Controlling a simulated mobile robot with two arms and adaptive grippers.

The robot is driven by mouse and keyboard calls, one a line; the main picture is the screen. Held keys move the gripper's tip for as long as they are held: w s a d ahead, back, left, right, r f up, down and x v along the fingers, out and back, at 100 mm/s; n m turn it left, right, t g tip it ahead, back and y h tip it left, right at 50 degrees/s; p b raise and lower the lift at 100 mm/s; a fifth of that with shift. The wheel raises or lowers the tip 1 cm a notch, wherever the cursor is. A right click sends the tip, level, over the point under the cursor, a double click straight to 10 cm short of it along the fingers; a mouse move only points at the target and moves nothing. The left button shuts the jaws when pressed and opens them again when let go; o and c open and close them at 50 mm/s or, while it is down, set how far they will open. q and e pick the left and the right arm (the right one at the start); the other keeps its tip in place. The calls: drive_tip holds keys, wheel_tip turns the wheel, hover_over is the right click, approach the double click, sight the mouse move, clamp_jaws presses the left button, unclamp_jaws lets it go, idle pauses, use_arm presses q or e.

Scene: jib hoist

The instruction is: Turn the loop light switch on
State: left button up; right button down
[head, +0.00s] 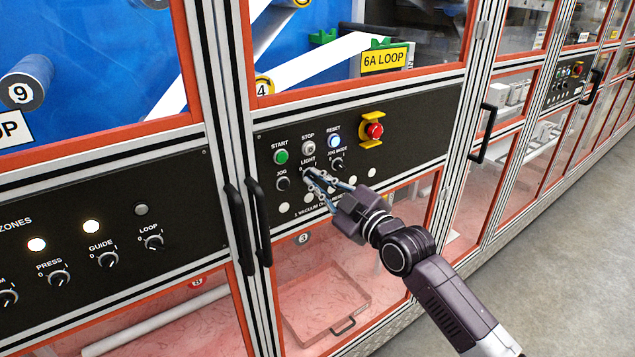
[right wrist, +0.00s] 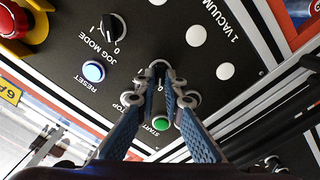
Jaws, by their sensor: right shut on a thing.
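A "0" mark shows between the fingers; the knob's pointer direction cannot be made out. My left gripper is not in view.
Green START (head: 281,157), STOP (head: 308,148) and blue-white RESET (head: 334,141) buttons sit just above the switch. A red emergency stop (head: 374,130) in a yellow guard is to the right. Black door handles (head: 259,222) stand out at the left.

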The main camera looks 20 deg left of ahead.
drive_tip(key=m+b, duration=0.1)
drive_tip(key=m, duration=0.2)
drive_tip(key=shift+m, duration=0.4)
drive_tip(key=m, duration=0.4)
drive_tip(key=shift+w+m+b, duration=0.1)
drive_tip(key=shift+m+b, duration=0.2)
drive_tip(key=shift+b, duration=0.1)
drive_tip(key=m, duration=0.4)
drive_tip(key=shift+w+d+m, duration=0.1)
drive_tip(key=shift+d+m, duration=0.05)
drive_tip(key=shift+m, duration=0.15)
drive_tip(key=shift+m+p, duration=0.7)
drive_tip(key=shift+m, duration=1.4)
drive_tip(key=c, duration=2)
unclamp_jaws()
drive_tip(key=shift+c, duration=0.2)
drive_tip(key=shift+d, duration=0.1)
drive_tip(key=v, duration=1.2)
